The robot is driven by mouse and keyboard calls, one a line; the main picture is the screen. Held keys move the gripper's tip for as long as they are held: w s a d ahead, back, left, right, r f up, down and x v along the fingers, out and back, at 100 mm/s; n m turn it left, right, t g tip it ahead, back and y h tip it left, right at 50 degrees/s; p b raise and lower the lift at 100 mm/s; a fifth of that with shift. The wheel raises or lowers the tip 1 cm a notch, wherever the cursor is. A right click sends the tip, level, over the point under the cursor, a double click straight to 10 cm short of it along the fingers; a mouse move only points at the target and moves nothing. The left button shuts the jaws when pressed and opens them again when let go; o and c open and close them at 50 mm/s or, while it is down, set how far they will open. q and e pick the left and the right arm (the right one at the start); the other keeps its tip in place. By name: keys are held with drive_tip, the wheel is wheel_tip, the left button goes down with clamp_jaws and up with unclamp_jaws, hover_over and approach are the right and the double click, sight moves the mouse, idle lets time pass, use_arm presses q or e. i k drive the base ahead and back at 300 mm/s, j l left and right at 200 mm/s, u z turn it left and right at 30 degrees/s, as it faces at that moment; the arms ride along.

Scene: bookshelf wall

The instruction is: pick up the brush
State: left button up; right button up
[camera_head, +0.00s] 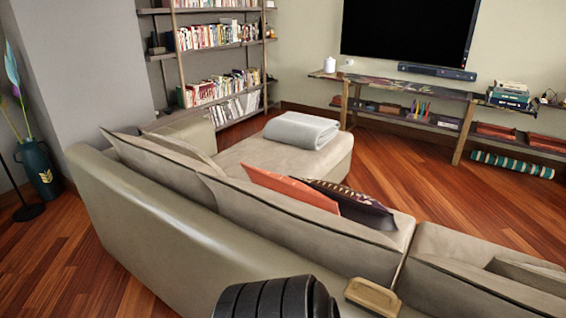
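A small tan, flat object with rounded edges (372,296) lies on top of the sofa back at the bottom of the head view. It may be the brush, but no bristles show, so I cannot be sure. A black ribbed part at the bottom edge, just left of it, looks like a piece of my own arm. A gap separates the two in the picture. No fingertips of my left or right gripper show.
A beige sectional sofa (150,210) fills the middle, with an orange cushion (290,188), a dark patterned cushion (350,205) and a folded grey blanket (301,130). Bookshelves (180,85) stand behind. A teal vase (38,168) stands at the left. Wooden floor is clear left of the sofa.

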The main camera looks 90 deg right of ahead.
sight(380, 302)
drive_tip(key=z, duration=3.45)
